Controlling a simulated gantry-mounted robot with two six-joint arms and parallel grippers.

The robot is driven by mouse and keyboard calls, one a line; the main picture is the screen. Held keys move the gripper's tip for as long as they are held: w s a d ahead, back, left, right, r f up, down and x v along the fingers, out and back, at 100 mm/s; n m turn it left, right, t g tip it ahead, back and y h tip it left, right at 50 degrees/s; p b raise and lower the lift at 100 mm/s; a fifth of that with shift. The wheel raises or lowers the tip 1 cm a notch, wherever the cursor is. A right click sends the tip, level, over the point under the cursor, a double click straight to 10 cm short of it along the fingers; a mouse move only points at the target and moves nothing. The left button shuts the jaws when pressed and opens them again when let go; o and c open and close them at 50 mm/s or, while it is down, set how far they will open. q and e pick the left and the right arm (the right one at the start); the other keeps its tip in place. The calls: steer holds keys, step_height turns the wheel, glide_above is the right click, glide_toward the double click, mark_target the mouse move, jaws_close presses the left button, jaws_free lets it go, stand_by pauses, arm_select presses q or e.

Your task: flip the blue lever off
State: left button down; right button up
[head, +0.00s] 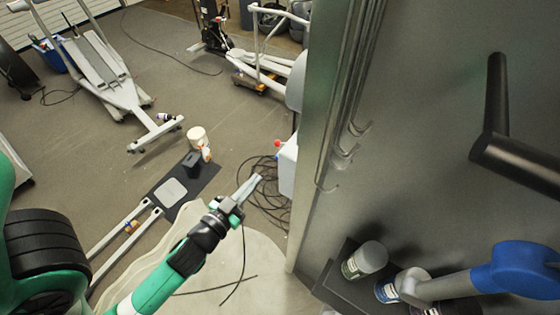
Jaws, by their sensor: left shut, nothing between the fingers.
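A white box (288,168) sticks out from the left edge of the tall grey metal panel, with a small red knob (277,143) at its upper left. I cannot clearly make out the blue lever on it; the side of the box is seen edge-on and much of it is hidden by the panel. My left gripper (254,181) reaches up from the lower left, its fingers shut and empty. In the picture its tips lie just left of and below the box, apart from it. My right gripper is not in view.
The grey panel (425,110) fills the right side, with a black handle (497,95) and metal hooks. A dark shelf with bottles (366,260) is at its lower part. Black cables (268,205) lie behind the gripper. Gym equipment (105,75) stands on the open floor.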

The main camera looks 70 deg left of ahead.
arm_select(q)
steer(key=r+p+x, duration=0.1)
steer(key=p+x, duration=0.3)
steer(key=x, duration=0.6)
steer(key=shift+f, duration=0.5)
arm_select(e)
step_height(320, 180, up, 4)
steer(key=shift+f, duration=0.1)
arm_select(q)
steer(key=shift+f, duration=0.1)
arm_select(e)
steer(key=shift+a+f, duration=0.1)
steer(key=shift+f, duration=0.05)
arm_select(q)
steer(key=shift+a+n+b, duration=0.15)
steer(key=shift+n+b, duration=0.15)
steer(key=shift+b, duration=0.05)
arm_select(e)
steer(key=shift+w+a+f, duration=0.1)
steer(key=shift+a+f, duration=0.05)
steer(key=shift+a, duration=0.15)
arm_select(q)
steer(key=shift+s+f, duration=0.1)
steer(key=shift+f, duration=0.05)
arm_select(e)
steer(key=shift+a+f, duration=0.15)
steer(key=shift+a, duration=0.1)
